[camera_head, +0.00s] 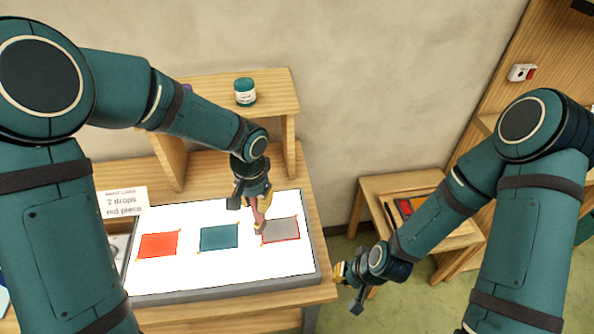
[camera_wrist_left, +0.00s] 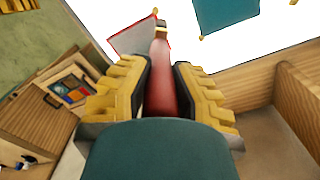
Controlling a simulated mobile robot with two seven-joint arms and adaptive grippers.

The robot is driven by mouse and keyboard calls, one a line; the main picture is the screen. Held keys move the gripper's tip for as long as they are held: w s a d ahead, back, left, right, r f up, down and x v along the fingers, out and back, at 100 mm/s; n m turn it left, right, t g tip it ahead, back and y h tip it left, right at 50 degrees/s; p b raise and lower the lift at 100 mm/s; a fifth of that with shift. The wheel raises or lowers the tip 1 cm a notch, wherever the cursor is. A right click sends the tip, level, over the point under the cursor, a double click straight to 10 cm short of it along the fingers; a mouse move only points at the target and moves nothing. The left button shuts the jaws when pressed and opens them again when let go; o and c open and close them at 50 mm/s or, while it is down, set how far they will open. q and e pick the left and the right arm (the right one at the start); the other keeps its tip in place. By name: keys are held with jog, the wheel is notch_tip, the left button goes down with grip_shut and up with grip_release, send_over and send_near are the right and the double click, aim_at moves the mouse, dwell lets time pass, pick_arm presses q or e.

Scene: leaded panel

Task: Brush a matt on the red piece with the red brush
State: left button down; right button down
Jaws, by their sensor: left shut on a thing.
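My left gripper (camera_head: 258,207) is shut on the red brush, whose red handle (camera_wrist_left: 162,80) stands between the yellow finger pads in the left wrist view. The brush points down at the left edge of a grey piece with thin red edges (camera_head: 284,230), which also shows in the left wrist view (camera_wrist_left: 135,38). I cannot tell whether the bristles touch it. An orange-red piece (camera_head: 158,245) and a teal piece (camera_head: 219,237) lie to its left on the white light panel (camera_head: 225,272). My right gripper (camera_head: 347,278) hangs right of the panel; its finger opening is unclear.
A card (camera_head: 123,202) reading "2 drops", "red piece" stands at the panel's back left. A teal jar (camera_head: 245,92) stands on the wooden shelf (camera_head: 275,78). A low wooden stand (camera_head: 385,185) at right bears a dark tray with coloured items (camera_head: 405,207).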

pick_arm(q)
jog(key=shift+r, duration=0.6)
notch_tip(320, 180, up, 3)
jog(key=shift+f+p, duration=0.15)
jog(key=shift+p, duration=0.15)
jog(key=shift+a+r, duration=0.15)
jog(key=shift+r, duration=0.2)
dwell(0.3)
